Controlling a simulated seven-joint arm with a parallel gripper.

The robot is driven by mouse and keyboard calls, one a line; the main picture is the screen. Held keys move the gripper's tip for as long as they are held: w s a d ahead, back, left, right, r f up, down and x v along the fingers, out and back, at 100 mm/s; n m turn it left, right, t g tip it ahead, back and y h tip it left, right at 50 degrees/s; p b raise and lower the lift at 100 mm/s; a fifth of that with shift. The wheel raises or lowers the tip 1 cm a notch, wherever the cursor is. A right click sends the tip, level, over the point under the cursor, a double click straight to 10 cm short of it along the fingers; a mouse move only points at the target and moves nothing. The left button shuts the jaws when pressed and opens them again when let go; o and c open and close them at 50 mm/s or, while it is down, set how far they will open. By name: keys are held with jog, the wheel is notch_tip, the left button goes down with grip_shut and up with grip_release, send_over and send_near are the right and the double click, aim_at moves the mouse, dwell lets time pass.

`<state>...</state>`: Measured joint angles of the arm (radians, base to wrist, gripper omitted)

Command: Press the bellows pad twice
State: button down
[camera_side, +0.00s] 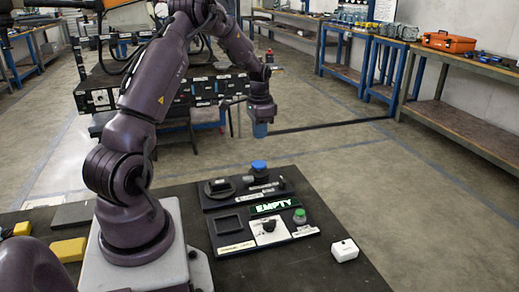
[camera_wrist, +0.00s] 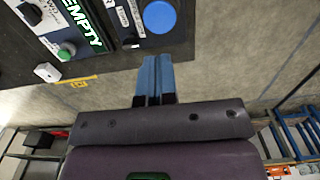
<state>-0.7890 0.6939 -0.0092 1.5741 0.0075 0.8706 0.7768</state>
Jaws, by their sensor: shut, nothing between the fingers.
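A round blue-topped pad (camera_side: 259,165), which looks like the bellows pad, stands at the back of the dark control panel (camera_side: 206,203). It also shows as a blue disc in the wrist view (camera_wrist: 159,17). I cannot read its label. My gripper (camera_side: 260,131) points down with its blue fingers shut and empty. It hangs in the air above the pad's level, apart from it. A lit green display (camera_side: 272,207) reads EMPTY.
The panel also has a green button (camera_side: 299,216), a black knob (camera_side: 269,226) on a white plate, a square recess (camera_side: 229,224) and a round dark fixture (camera_side: 219,187). A white box (camera_side: 344,250) sits at the table's right. Yellow blocks (camera_side: 68,249) lie left. The air around my gripper is clear.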

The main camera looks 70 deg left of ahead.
jog(key=shift+r, duration=1.65)
jog(key=s+d+r+t, duration=0.2)
jog(key=s+d+r, duration=0.2)
jog(key=d, duration=0.7)
jog(key=s+d+r+t, duration=0.1)
jog(key=s+d+r, duration=0.3)
jog(key=d, duration=0.6)
jog(key=s+d+r+t, duration=0.2)
jog(key=s+d+r, duration=0.3)
jog(key=d, duration=0.6)
notch_tip(320, 180, up, 3)
jog(key=shift+d+f+t, duration=0.15)
jog(key=shift+d+t, duration=0.15)
